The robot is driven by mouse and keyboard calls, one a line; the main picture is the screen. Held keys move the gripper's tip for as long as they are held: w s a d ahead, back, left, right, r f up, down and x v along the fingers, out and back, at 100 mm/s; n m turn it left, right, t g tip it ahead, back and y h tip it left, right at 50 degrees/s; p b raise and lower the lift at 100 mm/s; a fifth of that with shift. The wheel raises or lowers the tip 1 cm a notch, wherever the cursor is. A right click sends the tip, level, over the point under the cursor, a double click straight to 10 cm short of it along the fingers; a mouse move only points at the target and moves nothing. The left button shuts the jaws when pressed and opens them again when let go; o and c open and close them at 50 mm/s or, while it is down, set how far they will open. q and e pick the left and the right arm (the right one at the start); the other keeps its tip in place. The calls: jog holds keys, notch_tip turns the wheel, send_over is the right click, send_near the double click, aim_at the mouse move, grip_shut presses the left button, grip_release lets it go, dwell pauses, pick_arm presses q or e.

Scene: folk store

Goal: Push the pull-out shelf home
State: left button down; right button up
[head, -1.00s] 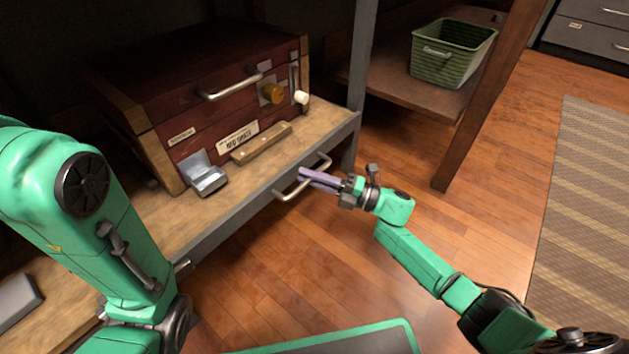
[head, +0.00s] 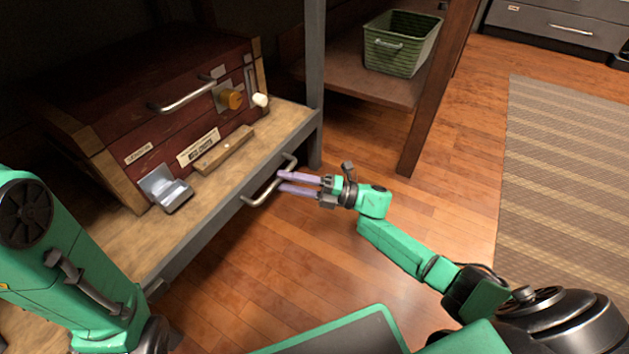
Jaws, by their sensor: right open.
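The pull-out shelf (head: 215,222) has a wooden top and a grey metal front edge, and stands out from the dark rack on the left in the head view. A curved metal handle (head: 262,195) sits on its front. My right gripper (head: 281,182) is open, its two purple fingers pointing left at the handle's right part. I cannot tell whether the fingers touch the handle. My left arm shows at the lower left, and its gripper is out of view.
A dark red wooden box (head: 150,120) with knobs and a handle stands on the shelf. A small silver holder (head: 166,190) and a wooden bar (head: 224,151) lie before it. A green basket (head: 402,45) sits on a neighbouring rack, whose wooden post (head: 436,95) is near. The floor (head: 440,190) right of the shelf is clear.

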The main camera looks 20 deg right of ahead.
jog(key=p+v, duration=0.2)
jog(key=v, duration=0.9)
jog(key=shift+s+d, duration=0.2)
jog(key=shift+d, duration=0.1)
jog(key=shift+r, duration=0.15)
